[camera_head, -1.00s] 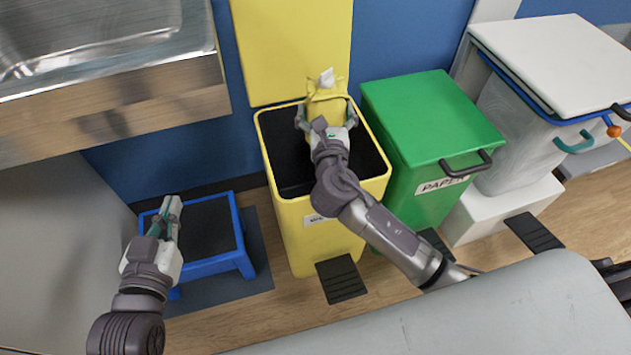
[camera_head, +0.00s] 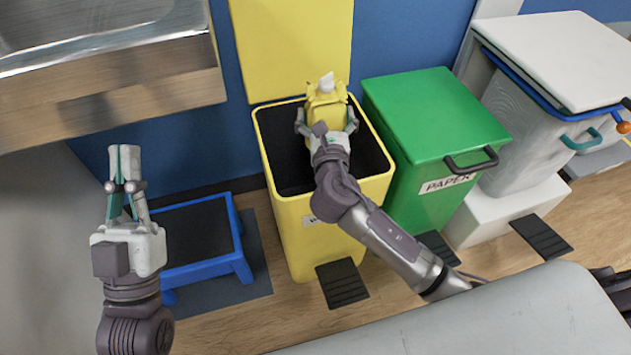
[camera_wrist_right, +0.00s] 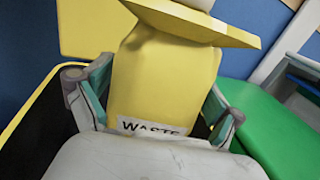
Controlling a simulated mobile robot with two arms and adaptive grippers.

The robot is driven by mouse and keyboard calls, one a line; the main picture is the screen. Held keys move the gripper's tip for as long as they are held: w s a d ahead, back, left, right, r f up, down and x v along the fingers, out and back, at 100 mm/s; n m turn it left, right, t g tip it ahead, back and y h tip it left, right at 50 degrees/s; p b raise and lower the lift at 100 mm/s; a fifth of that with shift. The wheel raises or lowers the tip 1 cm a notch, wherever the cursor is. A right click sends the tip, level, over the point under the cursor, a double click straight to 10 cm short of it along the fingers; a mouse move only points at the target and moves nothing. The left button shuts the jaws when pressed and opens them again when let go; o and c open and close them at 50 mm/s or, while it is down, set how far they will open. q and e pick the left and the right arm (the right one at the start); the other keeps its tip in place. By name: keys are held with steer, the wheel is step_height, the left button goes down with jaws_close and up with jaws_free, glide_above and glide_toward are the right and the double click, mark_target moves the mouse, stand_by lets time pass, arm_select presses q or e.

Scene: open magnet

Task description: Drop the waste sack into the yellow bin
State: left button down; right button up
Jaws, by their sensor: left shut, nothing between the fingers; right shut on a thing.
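The waste sack (camera_head: 326,100) is yellow with a white tied top. It is held over the open yellow bin (camera_head: 294,232), whose yellow lid stands raised behind it. My right gripper (camera_head: 327,120) is shut on the sack, with a finger on each side of it. In the right wrist view the sack (camera_wrist_right: 165,80) fills the middle and shows a partly hidden "WASTE" label. The bin's dark inside shows beside the sack; its bottom cannot be made out. My left gripper (camera_head: 124,150) is shut and empty, pointing up at the left.
A green paper bin (camera_head: 435,115) with a closed lid stands right of the yellow bin. A white-lidded container (camera_head: 550,60) is further right. A blue step stool (camera_head: 200,240) stands left of the yellow bin. A steel sink counter (camera_head: 110,100) is at upper left. A grey surface (camera_head: 470,320) lies in front.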

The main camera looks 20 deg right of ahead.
arm_select(q)
steer(key=shift+s+a+r+t+h, duration=0.1)
steer(key=shift+s+r+t+h, duration=0.3)
steer(key=shift+s+r+t, duration=0.4)
arm_select(e)
steer(key=shift+f, duration=0.15)
steer(key=o, duration=1.1)
steer(key=shift+f, duration=0.1)
steer(key=shift+s+a, duration=0.1)
steer(key=shift+s, duration=0.45)
steer(key=v, duration=1.1)
arm_select(q)
steer(key=shift+s+f, duration=0.1)
